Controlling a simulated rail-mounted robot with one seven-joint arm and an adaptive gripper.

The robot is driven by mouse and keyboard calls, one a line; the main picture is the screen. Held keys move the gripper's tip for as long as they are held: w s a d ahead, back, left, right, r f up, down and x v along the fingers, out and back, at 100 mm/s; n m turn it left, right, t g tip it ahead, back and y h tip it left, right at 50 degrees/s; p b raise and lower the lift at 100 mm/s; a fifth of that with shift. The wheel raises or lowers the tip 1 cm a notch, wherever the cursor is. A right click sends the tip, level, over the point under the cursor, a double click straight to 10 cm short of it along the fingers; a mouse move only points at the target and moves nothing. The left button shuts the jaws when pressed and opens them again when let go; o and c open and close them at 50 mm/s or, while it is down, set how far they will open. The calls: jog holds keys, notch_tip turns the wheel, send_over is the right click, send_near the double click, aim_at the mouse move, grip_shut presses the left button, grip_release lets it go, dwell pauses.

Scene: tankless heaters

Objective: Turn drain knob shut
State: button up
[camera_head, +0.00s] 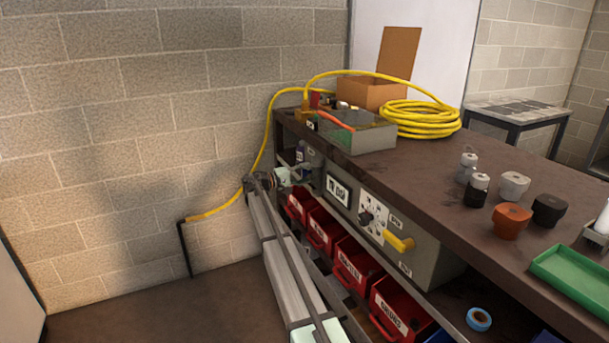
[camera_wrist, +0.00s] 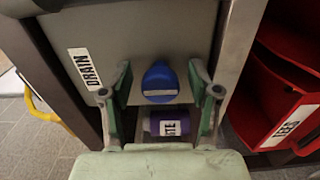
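The blue drain knob (camera_wrist: 160,84) is on a grey panel in the wrist view, with a pale bar across its face. A white "DRAIN" label (camera_wrist: 85,69) is to its left. My gripper (camera_wrist: 160,73) is open, with one green finger on each side of the knob and a visible gap to each. I cannot tell how deep the fingers reach beside it. In the head view my gripper (camera_head: 284,177) is at the left end of the workbench. I cannot make out the knob there.
A purple object (camera_wrist: 168,123) with a white label shows below the knob, between the fingers. Red bins (camera_head: 322,231) line the shelf under the workbench (camera_head: 410,187). A yellow hose (camera_head: 262,140) hangs along the wall. A grey panel with a yellow handle (camera_head: 399,242) is further right.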

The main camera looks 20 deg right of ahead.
jog(key=a, duration=1.2)
jog(key=shift+s, duration=0.25)
